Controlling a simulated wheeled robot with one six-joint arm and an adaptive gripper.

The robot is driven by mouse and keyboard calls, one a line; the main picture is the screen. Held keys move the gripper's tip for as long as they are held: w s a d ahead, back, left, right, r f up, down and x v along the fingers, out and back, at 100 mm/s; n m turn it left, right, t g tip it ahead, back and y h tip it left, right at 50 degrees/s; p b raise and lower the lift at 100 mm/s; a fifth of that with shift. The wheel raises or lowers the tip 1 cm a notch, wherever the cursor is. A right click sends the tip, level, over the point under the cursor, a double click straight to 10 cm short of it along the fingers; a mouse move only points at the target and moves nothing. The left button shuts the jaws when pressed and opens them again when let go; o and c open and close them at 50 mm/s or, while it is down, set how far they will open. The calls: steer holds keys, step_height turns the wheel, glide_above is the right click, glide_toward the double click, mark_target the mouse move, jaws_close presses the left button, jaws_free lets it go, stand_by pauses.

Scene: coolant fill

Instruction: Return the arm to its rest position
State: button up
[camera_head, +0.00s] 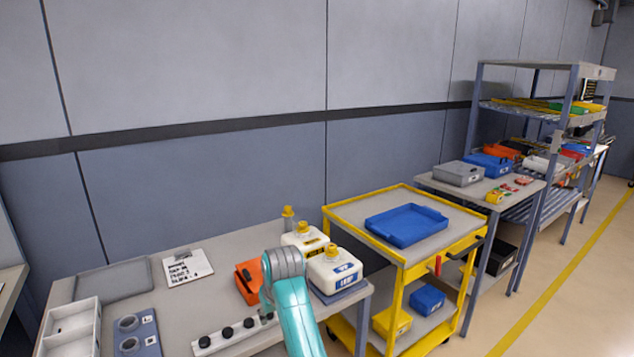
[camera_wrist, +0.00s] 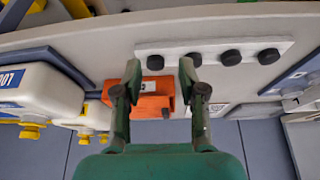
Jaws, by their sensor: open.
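My gripper (camera_wrist: 160,66) shows in the wrist view with its two green fingers apart and nothing held between them. Behind the fingers an orange object (camera_wrist: 152,100) lies on the workbench; I cannot tell the exact distance to it. In the head view my teal arm rises from the bottom edge over the front of the workbench (camera_head: 188,298), and its grey joint hides part of the bench top. The gripper itself is not clearly seen there. The orange object (camera_head: 246,284) is just left of the arm.
A yellow cart (camera_head: 400,252) with a blue tray (camera_head: 406,226) stands right.

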steer(key=s+d+f+m+t, duration=0.1)
steer(key=s+d+f, duration=0.15)
steer(key=f, duration=0.45)
steer(key=s+d+f, duration=0.2)
steer(key=d+f, duration=0.1)
steer(key=f, duration=0.3)
steer(key=s+d+f+m+t, duration=0.1)
steer(key=s+d+f+t, duration=0.1)
steer(key=s+d+f, duration=0.75)
steer(key=s+d+f+m+t, duration=0.15)
steer(key=s+d+f, duration=0.4)
steer(key=s, duration=0.65)
steer(key=s+d+t, duration=0.2)
steer(key=s+d, duration=0.2)
steer(key=s, duration=0.8)
steer(key=s+d+r+m+t+h, duration=0.1)
steer(key=s+d+r+t, duration=0.1)
steer(key=s+r, duration=0.9)
steer(key=s+d+r+m+t+h, duration=0.1)
steer(key=s+d+r+t, duration=0.1)
steer(key=s+r, duration=0.9)
steer(key=shift+s+d+r, duration=0.15)
steer(key=shift+s+d, duration=0.35)
steer(key=shift+m, duration=0.25)
